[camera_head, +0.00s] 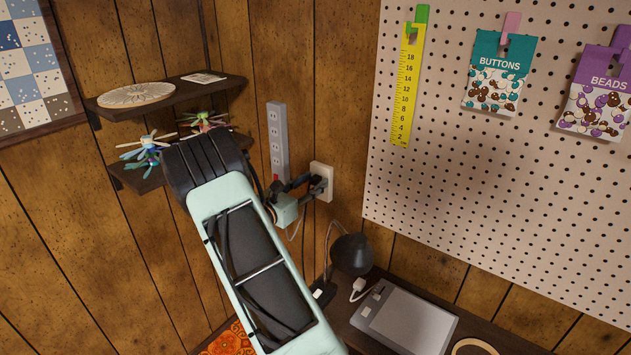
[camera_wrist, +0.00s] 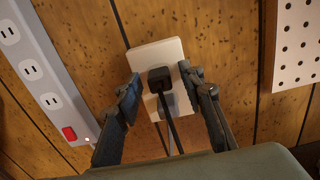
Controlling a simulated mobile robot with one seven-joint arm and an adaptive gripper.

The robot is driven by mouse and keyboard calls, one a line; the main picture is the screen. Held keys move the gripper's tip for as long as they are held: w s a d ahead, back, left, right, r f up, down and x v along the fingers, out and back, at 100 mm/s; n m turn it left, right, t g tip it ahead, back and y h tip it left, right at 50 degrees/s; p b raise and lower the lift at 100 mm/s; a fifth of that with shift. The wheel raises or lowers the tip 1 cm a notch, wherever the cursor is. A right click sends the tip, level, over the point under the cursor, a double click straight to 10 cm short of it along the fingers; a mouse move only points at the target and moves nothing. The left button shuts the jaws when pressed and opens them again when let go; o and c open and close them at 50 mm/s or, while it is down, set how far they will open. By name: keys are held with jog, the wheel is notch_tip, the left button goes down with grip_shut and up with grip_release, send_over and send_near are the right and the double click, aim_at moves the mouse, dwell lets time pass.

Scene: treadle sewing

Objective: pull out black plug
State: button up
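The black plug (camera_wrist: 158,77) sits in the upper part of a white wall outlet (camera_wrist: 156,54), and its black cord hangs down toward me. My gripper (camera_wrist: 160,74) is open, with one dark finger on each side of the plug and a gap to it on both sides. In the head view my gripper (camera_head: 303,183) is at the outlet (camera_head: 326,172) on the wood wall, and its fingers largely hide the plug there. A grey plug (camera_wrist: 170,101) sits just below the black one, partly behind the black cord.
A grey power strip (camera_head: 277,139) with a red switch is mounted left of the outlet. Dark shelves (camera_head: 170,97) hang further left. A pegboard (camera_head: 480,170) is on the right. A dark lamp-like object (camera_head: 352,254) and a grey tablet (camera_head: 405,322) are below on a dark surface.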

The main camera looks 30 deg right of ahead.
dwell(0.3)
grip_shut()
jog(key=shift+a, duration=0.15)
jog(key=shift+v, duration=2.85)
